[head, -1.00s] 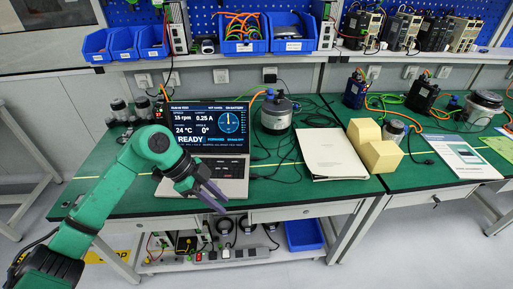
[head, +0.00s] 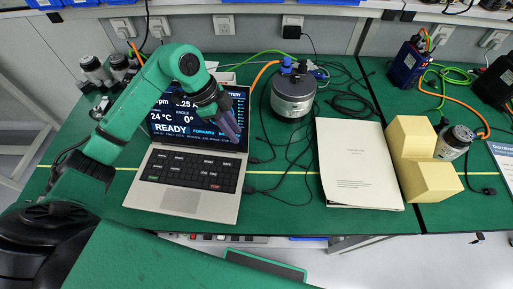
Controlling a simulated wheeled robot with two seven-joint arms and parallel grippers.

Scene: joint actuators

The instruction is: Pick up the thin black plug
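Several black cable ends lie on the green table, and I cannot tell for sure which is the thin black plug. One slim black cable end (head: 249,189) lies beside the laptop's right edge, and another (head: 255,160) lies a little farther back. A black plug (head: 488,191) lies at the right, near the yellow blocks. A bulkier black plug (head: 291,30) sits in a wall socket. My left gripper (head: 229,128) hangs in front of the laptop screen, left of the cables, with nothing visible in it. Its finger gap is not clear. My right gripper is not in view.
An open laptop (head: 184,203) stands beneath my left arm. A round grey motor (head: 293,98), a white booklet (head: 362,190) and yellow blocks (head: 432,182) stand to its right. Loose black cables run between laptop and booklet. The table's front strip is mostly clear.

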